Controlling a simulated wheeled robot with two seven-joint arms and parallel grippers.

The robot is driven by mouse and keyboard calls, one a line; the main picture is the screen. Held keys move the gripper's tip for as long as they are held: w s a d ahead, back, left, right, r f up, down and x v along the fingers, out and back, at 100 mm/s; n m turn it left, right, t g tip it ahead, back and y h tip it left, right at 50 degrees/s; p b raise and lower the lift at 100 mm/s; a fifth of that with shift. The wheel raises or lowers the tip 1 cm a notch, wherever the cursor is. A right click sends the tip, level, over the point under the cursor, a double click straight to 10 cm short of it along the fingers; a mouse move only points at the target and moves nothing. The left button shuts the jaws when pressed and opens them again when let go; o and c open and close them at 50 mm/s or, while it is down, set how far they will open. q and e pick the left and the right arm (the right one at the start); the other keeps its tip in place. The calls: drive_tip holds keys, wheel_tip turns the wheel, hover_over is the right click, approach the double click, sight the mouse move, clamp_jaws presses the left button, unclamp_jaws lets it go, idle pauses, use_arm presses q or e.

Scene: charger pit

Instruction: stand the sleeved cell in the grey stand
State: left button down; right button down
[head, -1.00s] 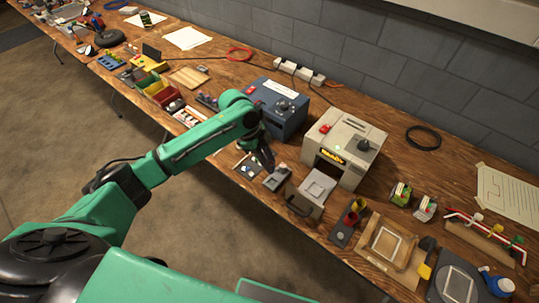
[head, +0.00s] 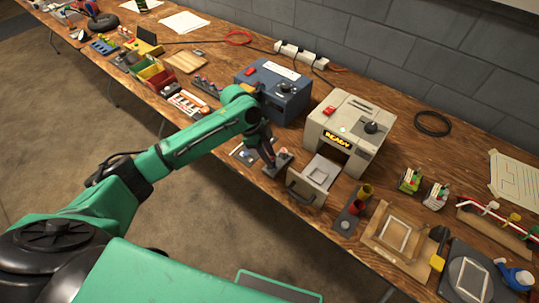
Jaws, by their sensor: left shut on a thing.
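My left arm reaches in from the left, and its dark gripper (head: 271,158) points down over a small grey stand (head: 281,167) near the table's front edge. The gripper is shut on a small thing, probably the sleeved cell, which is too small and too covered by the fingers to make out. I cannot tell whether the held thing touches the stand or is inside it. A small pale pinkish bit shows beside the fingertips. My right gripper is not in view.
A beige machine (head: 349,131) with a lit READY sign stands right of the gripper, its front flap (head: 305,187) lowered. A blue box (head: 273,92) stands behind my wrist. A grey strip with red and yellow cups (head: 352,209) lies to the right.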

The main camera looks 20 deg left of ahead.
use_arm(q)
drive_tip(key=shift+f, duration=0.3)
drive_tip(key=shift+f, duration=0.5)
drive_tip(key=shift+f, duration=0.3)
idle(0.6)
drive_tip(key=c, duration=0.6)
unclamp_jaws()
wheel_tip(320, 180, up, 7)
drive_tip(key=p, duration=0.7)
drive_tip(key=shift+r, duration=0.1)
